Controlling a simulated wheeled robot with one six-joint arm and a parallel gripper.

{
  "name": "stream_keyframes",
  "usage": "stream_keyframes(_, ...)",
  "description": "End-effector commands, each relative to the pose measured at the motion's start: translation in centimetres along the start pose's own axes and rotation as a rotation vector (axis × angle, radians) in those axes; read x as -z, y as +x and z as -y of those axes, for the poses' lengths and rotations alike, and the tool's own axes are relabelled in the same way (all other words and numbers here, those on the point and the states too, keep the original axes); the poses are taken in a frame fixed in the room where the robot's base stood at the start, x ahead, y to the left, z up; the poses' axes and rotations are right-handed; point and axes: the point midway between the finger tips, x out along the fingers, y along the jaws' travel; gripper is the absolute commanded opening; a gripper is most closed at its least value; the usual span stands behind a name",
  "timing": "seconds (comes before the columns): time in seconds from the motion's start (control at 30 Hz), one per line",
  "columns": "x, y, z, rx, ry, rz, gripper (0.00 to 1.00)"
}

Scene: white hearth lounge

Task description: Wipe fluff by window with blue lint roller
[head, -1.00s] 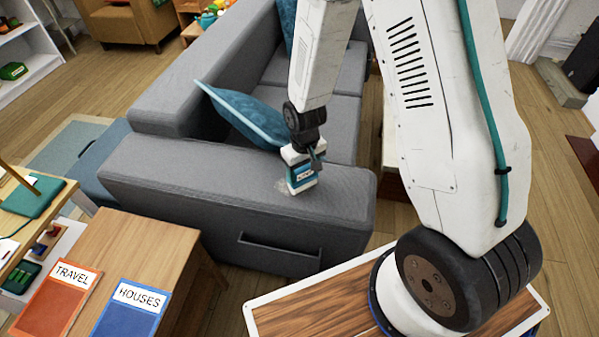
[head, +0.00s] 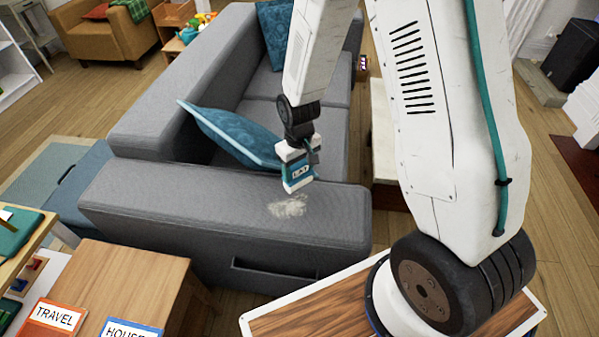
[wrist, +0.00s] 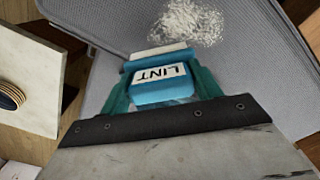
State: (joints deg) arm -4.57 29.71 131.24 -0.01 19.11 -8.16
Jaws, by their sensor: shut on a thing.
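The blue and white lint roller (head: 296,170), labelled LINT in the wrist view (wrist: 163,84), is held in my gripper (head: 304,150). My gripper is shut on it, with teal fingers on both sides in the wrist view (wrist: 160,98). The pale fluff (head: 288,206) lies in a patch on the grey sofa arm (head: 150,205). It also shows in the wrist view (wrist: 187,22), just beyond the roller's head. The roller appears raised a little above the sofa arm, apart from the fluff. No window is in view.
A blue cushion (head: 228,134) leans on the sofa behind the roller. The sofa arm's top is otherwise clear.

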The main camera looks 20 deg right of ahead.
Motion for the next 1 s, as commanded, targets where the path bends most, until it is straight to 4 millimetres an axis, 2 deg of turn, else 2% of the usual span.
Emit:
stream_keyframes(0.5,0.0,-4.6,-0.2,0.000,0.004,-0.003,0.35)
stream_keyframes(1.0,0.0,-5.0,-0.2,0.000,0.004,-0.001,0.35)
